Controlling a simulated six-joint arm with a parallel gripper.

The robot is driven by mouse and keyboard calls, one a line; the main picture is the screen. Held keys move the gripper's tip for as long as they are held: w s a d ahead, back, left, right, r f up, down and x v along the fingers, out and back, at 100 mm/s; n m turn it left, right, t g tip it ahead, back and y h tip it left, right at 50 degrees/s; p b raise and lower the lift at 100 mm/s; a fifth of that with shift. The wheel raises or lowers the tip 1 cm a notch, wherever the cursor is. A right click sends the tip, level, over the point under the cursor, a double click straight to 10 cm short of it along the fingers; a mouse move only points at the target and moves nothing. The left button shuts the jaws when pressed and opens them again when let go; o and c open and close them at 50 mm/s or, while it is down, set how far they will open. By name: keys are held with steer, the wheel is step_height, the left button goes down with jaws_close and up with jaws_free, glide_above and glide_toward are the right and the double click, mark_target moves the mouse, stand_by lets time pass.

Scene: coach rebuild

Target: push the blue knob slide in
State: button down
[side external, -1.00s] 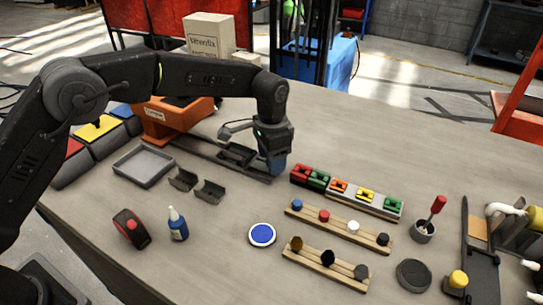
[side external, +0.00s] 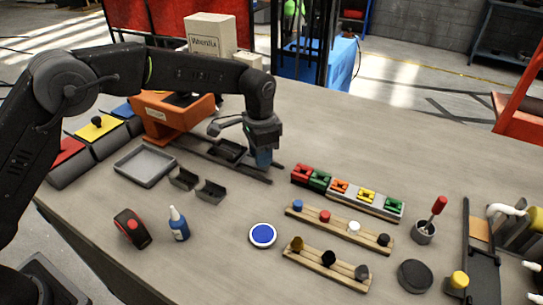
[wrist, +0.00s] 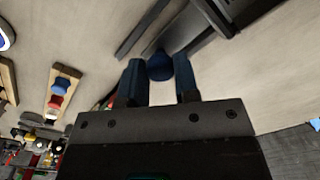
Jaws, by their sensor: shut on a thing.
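The blue knob (wrist: 159,66) shows in the wrist view between my two blue fingertips, at the end of a dark slide. My gripper (side external: 262,160) is shut on the knob, low over the right part of the dark rail (side external: 205,157). It also shows in the wrist view (wrist: 158,80). A dark open carriage (side external: 228,150) sits on the rail, left of my gripper. The rail runs from the orange machine (side external: 165,125) at the left toward the right. In the side view my gripper hides the knob.
Dark half-shells (side external: 211,192) and a grey tray (side external: 145,166) lie in front of the rail. Coloured blocks (side external: 340,189) and wooden racks of knobs (side external: 325,267) are at the right. Bare table lies behind the rail.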

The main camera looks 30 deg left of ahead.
mark_target(239, 154)
steer(key=a, duration=0.6)
steer(key=shift+a+r, duration=0.1)
steer(key=shift+a, duration=0.15)
steer(key=c, duration=0.8)
jaws_free()
steer(key=shift+c, duration=0.2)
step_height(239, 154, up, 14)
